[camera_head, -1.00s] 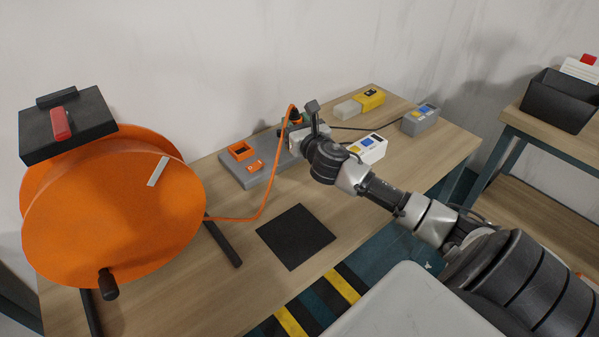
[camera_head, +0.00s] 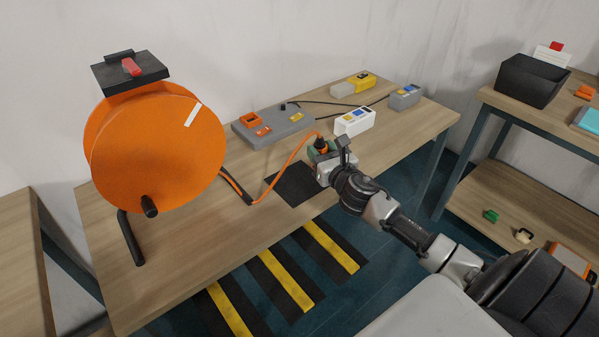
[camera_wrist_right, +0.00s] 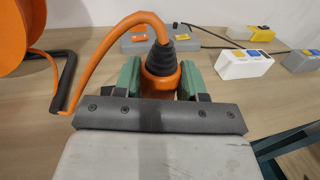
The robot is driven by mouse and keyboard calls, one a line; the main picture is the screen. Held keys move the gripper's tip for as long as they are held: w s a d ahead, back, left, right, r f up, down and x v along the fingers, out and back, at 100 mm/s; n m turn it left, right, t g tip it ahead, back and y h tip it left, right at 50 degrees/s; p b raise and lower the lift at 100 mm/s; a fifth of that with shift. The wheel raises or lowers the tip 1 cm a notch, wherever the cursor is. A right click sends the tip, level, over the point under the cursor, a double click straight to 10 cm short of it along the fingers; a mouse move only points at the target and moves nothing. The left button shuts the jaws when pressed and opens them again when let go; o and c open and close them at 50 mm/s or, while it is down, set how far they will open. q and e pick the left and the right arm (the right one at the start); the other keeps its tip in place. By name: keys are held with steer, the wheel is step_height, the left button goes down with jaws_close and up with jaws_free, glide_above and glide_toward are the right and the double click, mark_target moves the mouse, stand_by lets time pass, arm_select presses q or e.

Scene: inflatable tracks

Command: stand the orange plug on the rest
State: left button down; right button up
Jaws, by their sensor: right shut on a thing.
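My right gripper (camera_head: 319,153) is shut on the orange plug (camera_wrist_right: 161,88), between its green finger pads (camera_wrist_right: 131,76). The plug has a black ribbed collar, which points up with the orange cable (camera_wrist_right: 100,50) arching from it. In the head view the plug (camera_head: 321,148) is mostly hidden by the gripper. A flat black square pad (camera_head: 287,184) lies on the table; the gripper covers its right part in the picture. Whether the plug's lower end touches the pad is hidden. I cannot tell for sure that this pad is the rest. My left gripper is not in view.
An orange cable reel (camera_head: 155,150) stands at the left on the table. A grey block (camera_head: 272,132) with an orange square socket (camera_head: 250,119) lies behind the pad. White (camera_head: 354,122), grey (camera_head: 405,97) and yellow (camera_head: 360,79) boxes stand farther right. The front table strip is clear.

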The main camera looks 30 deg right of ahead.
steer(key=shift+w+a+f+b, duration=0.35)
steer(key=shift+w+a+f, duration=0.2)
steer(key=shift+w+f, duration=0.55)
steer(key=shift+w+a+f+b, duration=0.35)
steer(key=shift+w+a+f, duration=0.25)
steer(key=shift+f, duration=0.85)
steer(key=shift+w+a+f+b, duration=0.4)
steer(key=shift+w+f, duration=0.55)
steer(key=shift+f, duration=0.35)
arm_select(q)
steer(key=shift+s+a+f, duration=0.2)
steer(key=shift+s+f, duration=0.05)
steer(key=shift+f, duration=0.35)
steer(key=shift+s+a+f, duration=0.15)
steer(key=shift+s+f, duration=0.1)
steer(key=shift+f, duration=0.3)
arm_select(e)
steer(key=shift+f, duration=0.15)
steer(key=o, duration=0.9)
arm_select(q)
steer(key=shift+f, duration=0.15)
arm_select(e)
steer(key=shift+o, duration=0.2)
